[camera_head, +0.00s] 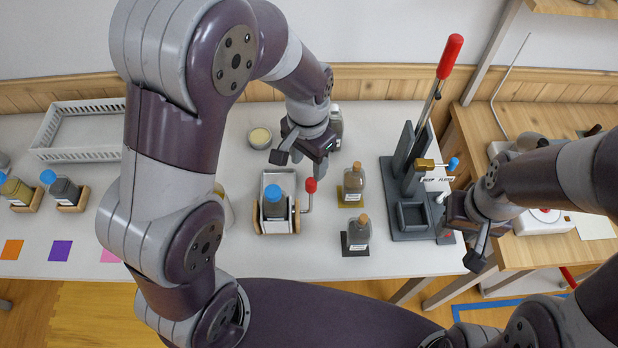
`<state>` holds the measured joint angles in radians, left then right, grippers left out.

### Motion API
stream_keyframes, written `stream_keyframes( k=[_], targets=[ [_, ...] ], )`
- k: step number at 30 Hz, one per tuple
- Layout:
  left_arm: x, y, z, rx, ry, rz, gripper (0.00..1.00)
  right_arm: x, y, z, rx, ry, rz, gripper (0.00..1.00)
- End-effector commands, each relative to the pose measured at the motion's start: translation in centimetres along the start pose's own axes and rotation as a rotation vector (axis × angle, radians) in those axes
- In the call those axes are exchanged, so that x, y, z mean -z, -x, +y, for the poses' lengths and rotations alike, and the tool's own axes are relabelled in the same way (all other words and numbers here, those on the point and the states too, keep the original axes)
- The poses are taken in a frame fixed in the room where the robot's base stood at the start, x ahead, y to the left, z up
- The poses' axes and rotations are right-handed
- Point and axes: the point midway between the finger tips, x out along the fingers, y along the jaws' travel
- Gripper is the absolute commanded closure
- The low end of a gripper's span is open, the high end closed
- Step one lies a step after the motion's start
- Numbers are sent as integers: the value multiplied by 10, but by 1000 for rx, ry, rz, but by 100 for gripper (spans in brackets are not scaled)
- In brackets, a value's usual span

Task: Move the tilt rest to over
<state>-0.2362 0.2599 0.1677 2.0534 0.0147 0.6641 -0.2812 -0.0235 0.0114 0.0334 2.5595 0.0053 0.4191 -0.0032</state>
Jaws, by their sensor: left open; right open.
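The tilt rest (263,228) is a small pale wooden cradle with a grey metal back and a side lever ending in a red knob (311,185). It stands near the middle of the white table. A jar with a blue cap (274,207) sits in it and looks roughly upright. My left gripper (299,166) is open and empty, above and just behind the tilt rest, close to the red knob in the picture. My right gripper (472,250) is open and empty at the right end of the table, far from the tilt rest.
Two cork-topped jars (357,236) stand on dark and olive mats to the right. A grey press with a red-tipped lever (450,57) stands further right. A small round bowl (260,138) is behind. A white basket (60,128) and blue-capped jars (64,190) are left.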

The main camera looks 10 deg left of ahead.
Motion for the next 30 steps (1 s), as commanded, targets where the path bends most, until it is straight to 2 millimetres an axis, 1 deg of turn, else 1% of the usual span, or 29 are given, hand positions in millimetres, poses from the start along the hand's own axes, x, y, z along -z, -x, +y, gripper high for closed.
stream_keyframes(
  k=[3,6,9,13,20,21,23,24,25,26,30],
  targets=[
    [-2,-30,1,-2,0,-7,47,1,6,0,0,0,0,57],
    [-2,-52,1,-2,0,-6,47,1,9,0,0,0,0,57],
    [-1,-68,0,-1,0,-3,47,1,11,0,0,0,0,57],
    [0,-79,0,0,0,0,47,1,11,0,0,0,0,57],
    [0,-81,0,0,0,1,47,1,11,0,0,0,0,57],
    [0,-81,0,0,0,1,51,1,11,0,0,0,0,57],
    [0,-81,0,0,0,1,70,1,11,0,0,0,0,57],
    [0,-81,0,0,0,1,83,1,11,0,0,0,0,57],
    [0,-81,0,0,0,1,93,1,11,0,0,0,0,57],
    [0,-81,0,0,0,1,100,1,11,0,0,0,0,57],
    [0,-81,0,0,0,1,100,1,11,0,0,0,0,57]
  ],
)
